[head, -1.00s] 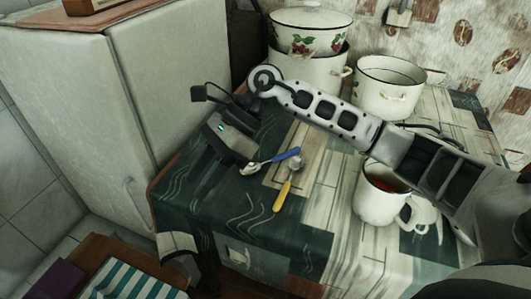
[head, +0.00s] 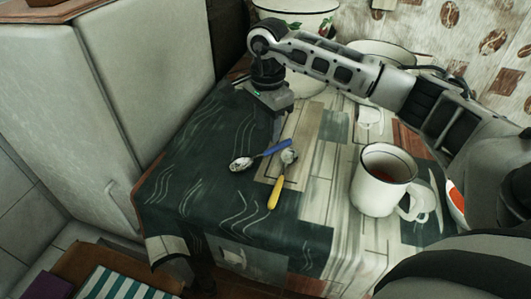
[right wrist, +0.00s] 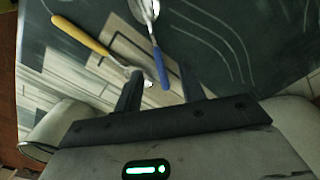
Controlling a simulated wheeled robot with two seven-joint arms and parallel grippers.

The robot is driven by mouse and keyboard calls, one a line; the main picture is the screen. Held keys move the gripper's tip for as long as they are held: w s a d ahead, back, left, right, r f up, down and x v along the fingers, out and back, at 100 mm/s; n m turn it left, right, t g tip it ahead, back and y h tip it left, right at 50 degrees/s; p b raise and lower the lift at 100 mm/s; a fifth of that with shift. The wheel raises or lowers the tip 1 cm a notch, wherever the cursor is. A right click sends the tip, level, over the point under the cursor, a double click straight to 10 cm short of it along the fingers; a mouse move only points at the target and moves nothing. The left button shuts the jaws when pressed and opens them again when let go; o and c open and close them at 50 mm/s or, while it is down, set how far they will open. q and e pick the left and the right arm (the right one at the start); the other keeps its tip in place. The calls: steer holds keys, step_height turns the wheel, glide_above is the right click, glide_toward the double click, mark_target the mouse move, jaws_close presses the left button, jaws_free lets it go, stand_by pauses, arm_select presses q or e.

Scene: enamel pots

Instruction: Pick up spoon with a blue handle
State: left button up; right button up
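The spoon with a blue handle (head: 273,149) lies on the dark patterned tablecloth, its metal bowl to the left. My right gripper (head: 277,128) points down just behind the handle in the head view. In the right wrist view the two fingers (right wrist: 160,84) are apart with nothing held. The end of the blue handle (right wrist: 161,70) shows in the gap between them there; the height between fingers and handle is unclear. My left gripper is not in view.
A yellow-handled utensil (head: 274,194) lies close to the blue spoon. A white enamel mug (head: 380,187) stands to the right. Enamel pots (head: 297,8) are at the back, partly behind my right arm. A pale cabinet (head: 110,90) is on the left. The front left cloth is clear.

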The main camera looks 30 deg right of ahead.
mark_target(268, 150)
steer(key=f, duration=0.5)
steer(key=shift+s+f, duration=0.2)
steer(key=shift+f, duration=0.2)
jaws_close()
